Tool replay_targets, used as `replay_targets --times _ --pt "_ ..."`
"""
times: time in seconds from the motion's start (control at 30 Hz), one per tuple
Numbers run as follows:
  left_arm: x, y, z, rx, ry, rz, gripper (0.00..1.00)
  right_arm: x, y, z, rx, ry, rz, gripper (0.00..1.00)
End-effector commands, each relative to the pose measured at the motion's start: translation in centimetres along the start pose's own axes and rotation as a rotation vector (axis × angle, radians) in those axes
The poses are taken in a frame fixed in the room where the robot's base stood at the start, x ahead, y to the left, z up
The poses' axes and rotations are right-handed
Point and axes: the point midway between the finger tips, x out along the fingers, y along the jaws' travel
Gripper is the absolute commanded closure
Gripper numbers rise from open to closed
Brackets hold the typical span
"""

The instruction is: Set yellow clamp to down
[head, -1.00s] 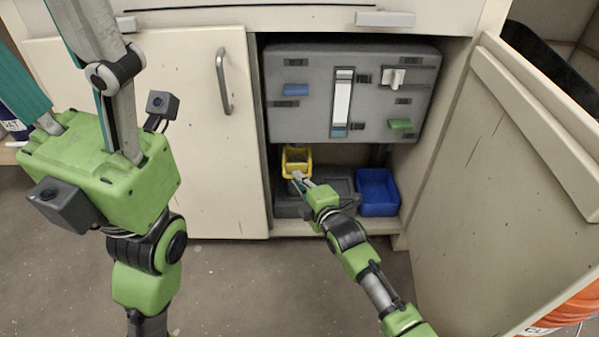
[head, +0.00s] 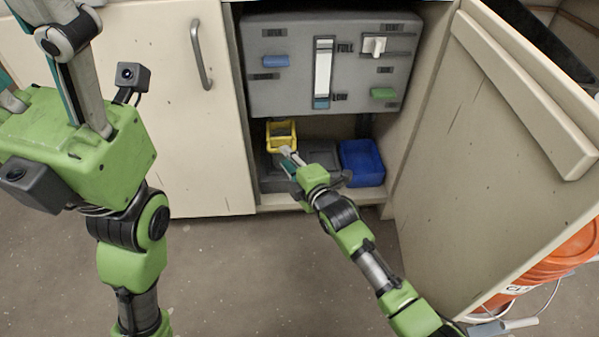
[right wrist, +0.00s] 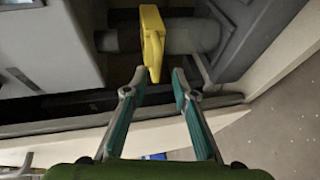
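The yellow clamp (head: 282,130) is low in the open cabinet, below the grey panel. In the head view it looks like a yellow frame with a dark middle. In the right wrist view the clamp (right wrist: 153,40) is an upright yellow piece in front of a grey cylinder. My right gripper (right wrist: 156,80) is open, and the clamp's lower end shows between its fingertips. I cannot tell whether they touch. In the head view my right gripper (head: 289,155) is just below the clamp. My left gripper (head: 75,140) is at the left, its fingers apart, tips out of frame.
The grey panel (head: 300,85) carries a blue handle, a green handle and a white switch. A blue bin (head: 361,162) stands right of the clamp. The open door (head: 455,170) bounds the right side. An orange bucket (head: 548,262) is beyond it.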

Motion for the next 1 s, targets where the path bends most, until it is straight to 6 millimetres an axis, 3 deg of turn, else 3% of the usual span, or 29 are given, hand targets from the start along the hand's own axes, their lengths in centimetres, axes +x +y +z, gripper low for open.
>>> replay_targets --times 0.3,0.5,1.0 --pt "0.0 0.0 0.0 0.000 0.000 0.001 0.40 -6.2 -0.2 0.0 -0.002 0.001 -0.002 0.75" --pt "0.0 0.1 0.0 0.000 0.000 0.002 0.40 -8.6 -0.1 0.0 -0.002 0.000 -0.003 0.75" --pt "0.0 0.1 0.0 0.000 0.000 0.002 0.40 -9.4 -0.1 0.0 0.000 0.000 -0.002 0.75"
